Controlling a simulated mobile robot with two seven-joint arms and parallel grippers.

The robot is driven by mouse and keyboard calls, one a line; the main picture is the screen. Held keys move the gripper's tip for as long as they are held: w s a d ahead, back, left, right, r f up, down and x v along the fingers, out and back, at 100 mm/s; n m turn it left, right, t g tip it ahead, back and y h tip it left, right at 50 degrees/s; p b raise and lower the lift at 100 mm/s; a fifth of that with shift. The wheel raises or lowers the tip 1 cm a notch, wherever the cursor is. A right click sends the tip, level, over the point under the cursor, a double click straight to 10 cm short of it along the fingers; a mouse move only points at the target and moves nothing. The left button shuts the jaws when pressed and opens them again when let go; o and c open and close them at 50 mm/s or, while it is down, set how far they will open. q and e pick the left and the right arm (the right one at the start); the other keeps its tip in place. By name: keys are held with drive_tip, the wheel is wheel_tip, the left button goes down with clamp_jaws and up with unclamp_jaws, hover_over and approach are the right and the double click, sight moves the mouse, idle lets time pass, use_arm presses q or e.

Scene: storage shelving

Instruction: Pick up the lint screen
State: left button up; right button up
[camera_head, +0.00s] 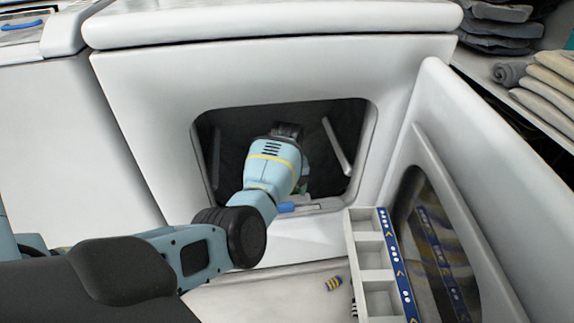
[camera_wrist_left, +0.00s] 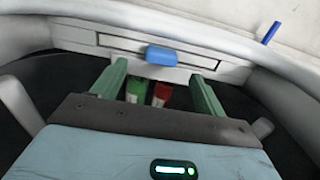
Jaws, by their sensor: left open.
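The lint screen is a pale grey panel (camera_wrist_left: 205,62) with a blue handle (camera_wrist_left: 162,55), set in the lower rim of the dryer opening. In the head view its blue handle (camera_head: 286,208) shows partly behind my forearm. My left gripper (camera_wrist_left: 159,76) is open, its two green fingers pointing at the panel, one on each side of the handle in the picture. The handle is not gripped; I cannot tell whether the fingers touch the panel. In the head view my left arm reaches into the opening and hides most of the gripper. My right gripper is not in view.
The dryer's open door (camera_head: 450,190) stands at the right. A white compartment tray (camera_head: 366,222) with a blue edge stands before it. Green (camera_wrist_left: 136,90) and red (camera_wrist_left: 161,94) items show between my fingers. Folded cloths (camera_head: 545,85) lie on shelves.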

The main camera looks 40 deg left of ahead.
sight(286, 204)
use_arm(q)
drive_tip(key=shift+f, duration=0.4)
drive_tip(key=f+b, duration=0.2)
drive_tip(key=f, duration=0.1)
drive_tip(key=f+b, duration=0.1)
drive_tip(key=shift+a+f, duration=0.25)
drive_tip(key=shift+f, duration=0.1)
drive_tip(key=shift+r, duration=0.1)
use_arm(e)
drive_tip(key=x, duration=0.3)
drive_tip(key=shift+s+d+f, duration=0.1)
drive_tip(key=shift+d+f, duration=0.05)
use_arm(q)
drive_tip(key=c, duration=1.4)
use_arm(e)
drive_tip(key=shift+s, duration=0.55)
